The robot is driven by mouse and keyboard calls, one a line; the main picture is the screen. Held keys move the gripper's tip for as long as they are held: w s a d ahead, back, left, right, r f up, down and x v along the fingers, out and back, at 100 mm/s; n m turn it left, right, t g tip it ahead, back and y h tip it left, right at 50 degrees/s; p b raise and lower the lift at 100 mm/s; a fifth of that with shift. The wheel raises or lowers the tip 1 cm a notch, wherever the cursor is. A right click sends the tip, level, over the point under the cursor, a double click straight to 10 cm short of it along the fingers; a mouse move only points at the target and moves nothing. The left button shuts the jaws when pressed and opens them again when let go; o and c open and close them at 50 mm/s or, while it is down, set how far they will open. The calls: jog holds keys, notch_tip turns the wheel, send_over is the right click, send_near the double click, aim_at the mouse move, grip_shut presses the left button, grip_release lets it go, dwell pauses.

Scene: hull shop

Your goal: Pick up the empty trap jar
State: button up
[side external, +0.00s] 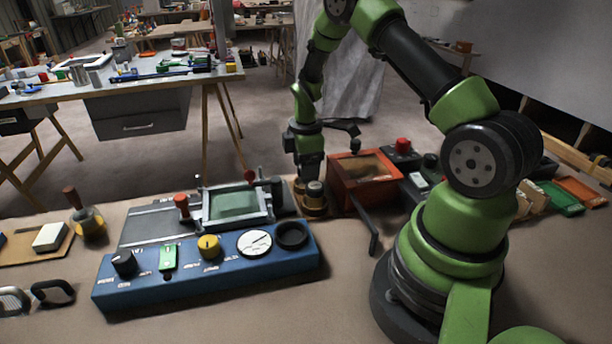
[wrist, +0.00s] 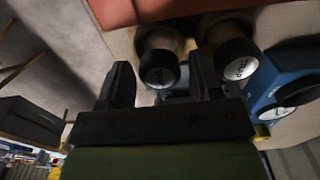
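Two small jars with black lids stand side by side; I cannot tell which is the empty trap jar. In the wrist view one jar (wrist: 160,68) appears between my fingers, and the other jar (wrist: 238,60) is just right of the right finger. The light lid lettering is too small to read. My gripper (wrist: 163,82) has its two dark fingers apart, with a gap visible beside the nearer jar. In the side view my gripper (side external: 311,168) points down just above a jar (side external: 315,190) on a brown base; the second jar is hard to make out there.
A red-orange box (side external: 362,180) stands close to the right of the jars. A blue control panel (side external: 205,265) with knobs and a dial lies in front. A framed green screen (side external: 235,205) is to the left. The bench front is clear between panel and arm.

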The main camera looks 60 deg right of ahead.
jog(key=c, duration=0.6)
jog(key=shift+r, duration=3.5)
jog(key=shift+c, duration=0.2)
